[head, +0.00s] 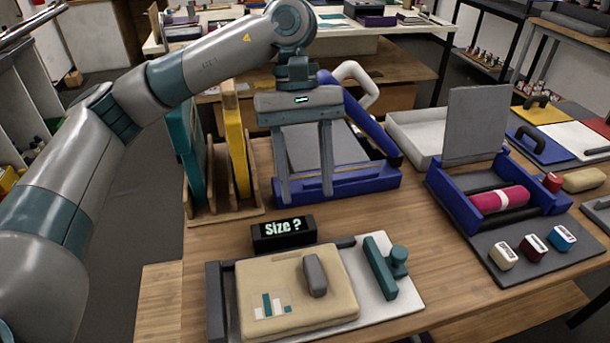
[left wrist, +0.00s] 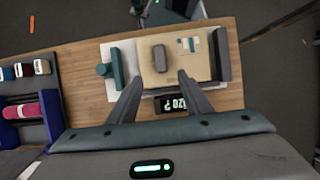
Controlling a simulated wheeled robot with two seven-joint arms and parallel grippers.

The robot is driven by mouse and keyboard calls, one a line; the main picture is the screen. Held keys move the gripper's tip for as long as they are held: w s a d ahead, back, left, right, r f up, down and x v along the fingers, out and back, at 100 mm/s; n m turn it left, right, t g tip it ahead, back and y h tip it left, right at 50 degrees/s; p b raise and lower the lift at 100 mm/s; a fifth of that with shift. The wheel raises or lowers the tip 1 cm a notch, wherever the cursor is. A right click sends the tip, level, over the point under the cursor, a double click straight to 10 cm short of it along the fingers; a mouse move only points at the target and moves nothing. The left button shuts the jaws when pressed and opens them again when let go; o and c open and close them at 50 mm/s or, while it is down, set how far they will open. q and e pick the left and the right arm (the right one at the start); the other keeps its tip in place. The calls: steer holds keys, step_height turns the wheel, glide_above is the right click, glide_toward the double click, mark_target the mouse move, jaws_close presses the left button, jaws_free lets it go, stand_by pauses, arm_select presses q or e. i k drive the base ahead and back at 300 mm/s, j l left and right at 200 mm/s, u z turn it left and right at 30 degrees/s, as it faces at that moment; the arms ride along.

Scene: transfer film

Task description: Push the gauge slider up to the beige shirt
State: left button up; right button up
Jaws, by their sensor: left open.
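The beige folded shirt (head: 262,288) lies on a pale gauge board (head: 408,302) on the wooden table, with a grey block (head: 315,274) on top. The teal gauge slider (head: 378,270) with a round knob stands on the board right of the shirt, a strip of bare board between them. In the left wrist view, the slider (left wrist: 117,68) is left of the shirt (left wrist: 196,68), again apart. My left gripper (head: 305,197) is open and empty, fingers pointing down, above the table behind the board. My right gripper is out of view.
A dark display (head: 283,232) reading "Size ?" stands behind the shirt. A dark stop (head: 215,305) borders the shirt's left. A rack with teal and yellow boards (head: 238,150), a blue press (head: 350,185) and a blue cradle with a pink roll (head: 498,199) surround the area.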

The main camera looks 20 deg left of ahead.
mark_target(386, 269)
steer(key=k+l, duration=1.25)
